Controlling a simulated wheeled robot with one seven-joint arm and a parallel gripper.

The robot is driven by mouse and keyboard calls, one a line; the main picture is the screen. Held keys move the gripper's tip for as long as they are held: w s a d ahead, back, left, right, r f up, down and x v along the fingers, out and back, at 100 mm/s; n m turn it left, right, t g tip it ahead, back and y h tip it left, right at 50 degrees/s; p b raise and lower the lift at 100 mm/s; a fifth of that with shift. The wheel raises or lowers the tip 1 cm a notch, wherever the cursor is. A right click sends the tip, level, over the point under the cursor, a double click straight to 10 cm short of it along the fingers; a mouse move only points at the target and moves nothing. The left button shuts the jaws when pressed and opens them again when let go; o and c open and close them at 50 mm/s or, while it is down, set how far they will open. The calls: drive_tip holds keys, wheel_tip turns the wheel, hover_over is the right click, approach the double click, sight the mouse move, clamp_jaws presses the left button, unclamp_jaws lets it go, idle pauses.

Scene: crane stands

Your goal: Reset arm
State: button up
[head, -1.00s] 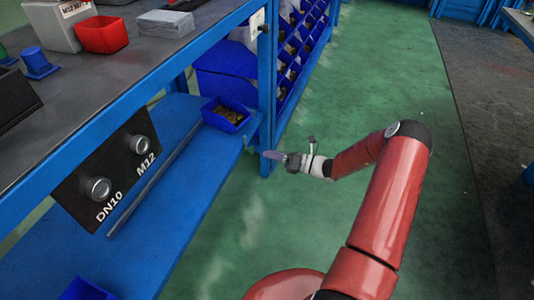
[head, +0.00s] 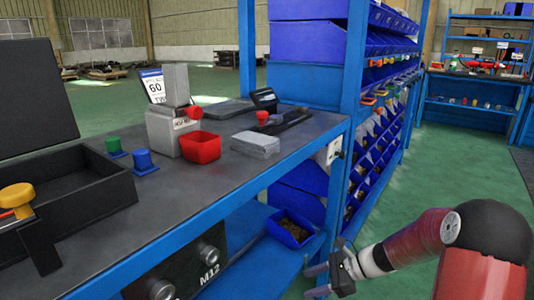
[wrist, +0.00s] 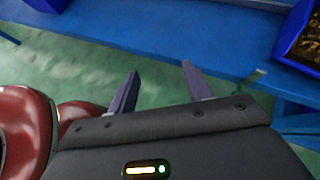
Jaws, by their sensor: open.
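My gripper (head: 318,280) is at the lower right of the head view, in front of the blue bench's right end, beside its lower shelf. In the wrist view my gripper (wrist: 158,85) shows two dark purple fingers spread apart with nothing between them. Green floor and the blue shelf edge lie beyond the fingertips. My red arm reaches in from the lower right of the head view, bent at the elbow.
The bench (head: 210,178) holds a black open case (head: 70,205), a red bin (head: 201,147), and blue and green caps. A blue bin (head: 290,230) of small parts sits on the lower shelf. A bin rack (head: 385,65) stands behind. Green floor is free at right.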

drive_tip(key=s+d+r+n+t+h, duration=0.1)
drive_tip(key=s+r+n+t+h, duration=0.1)
drive_tip(key=s+r+n+h, duration=0.3)
drive_tip(key=s+d+r+n+t+h, duration=0.1)
drive_tip(key=s+r+n+h, duration=0.5)
drive_tip(key=s+r+n, duration=0.6)
drive_tip(key=s+n+t, duration=0.1)
drive_tip(key=s+n, duration=0.1)
drive_tip(key=s, duration=0.5)
drive_tip(key=shift+s+d, duration=0.25)
drive_tip(key=shift+r, duration=0.15)
drive_tip(key=shift+c, duration=0.4)
